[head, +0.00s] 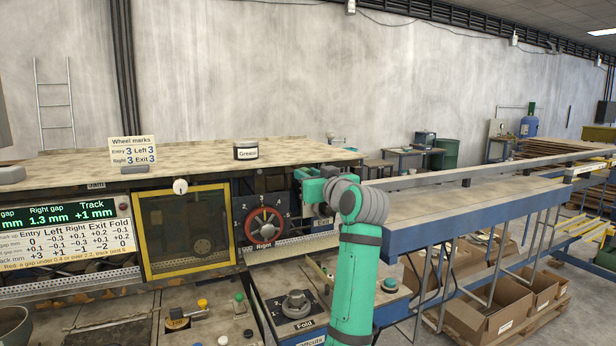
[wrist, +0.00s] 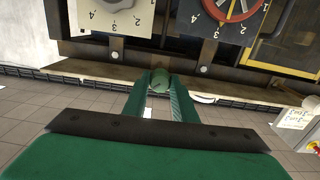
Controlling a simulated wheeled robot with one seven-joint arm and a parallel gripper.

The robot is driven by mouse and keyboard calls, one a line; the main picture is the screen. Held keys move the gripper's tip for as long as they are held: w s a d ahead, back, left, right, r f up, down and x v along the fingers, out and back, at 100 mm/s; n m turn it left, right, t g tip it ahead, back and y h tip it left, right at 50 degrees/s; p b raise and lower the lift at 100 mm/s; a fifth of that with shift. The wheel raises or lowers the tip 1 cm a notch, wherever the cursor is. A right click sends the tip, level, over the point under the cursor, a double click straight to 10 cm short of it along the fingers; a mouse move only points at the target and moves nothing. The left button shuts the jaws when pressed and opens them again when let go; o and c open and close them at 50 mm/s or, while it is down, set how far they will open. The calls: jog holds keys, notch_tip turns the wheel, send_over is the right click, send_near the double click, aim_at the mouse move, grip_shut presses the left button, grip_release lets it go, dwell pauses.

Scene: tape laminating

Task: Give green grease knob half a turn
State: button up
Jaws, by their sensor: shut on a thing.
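The green grease knob (wrist: 159,80) is a small round knob in the wrist view, low on the machine's front, below and between two numbered dials. My gripper (wrist: 159,92) has its two green fingers closed around the knob, one on each side. The fingers cover the knob's sides, and its turn angle cannot be read. In the head view my arm (head: 355,285) reaches up in front of the machine, and I cannot make out the fingertips or the held knob there.
The red Right handwheel (head: 265,227) is left of my arm, also seen in the wrist view (wrist: 232,8). A Fold dial (head: 296,302) sits low beside the arm. A Grease tin (head: 246,152) stands on the top board. A blue-sided conveyor (head: 430,232) extends right.

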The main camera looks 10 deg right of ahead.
jog(key=m, duration=2.6)
jog(key=shift+f+m, duration=0.25)
jog(key=shift+m, duration=0.15)
jog(key=o, duration=1)
jog(key=shift+o, duration=0.2)
jog(key=shift+r, duration=0.1)
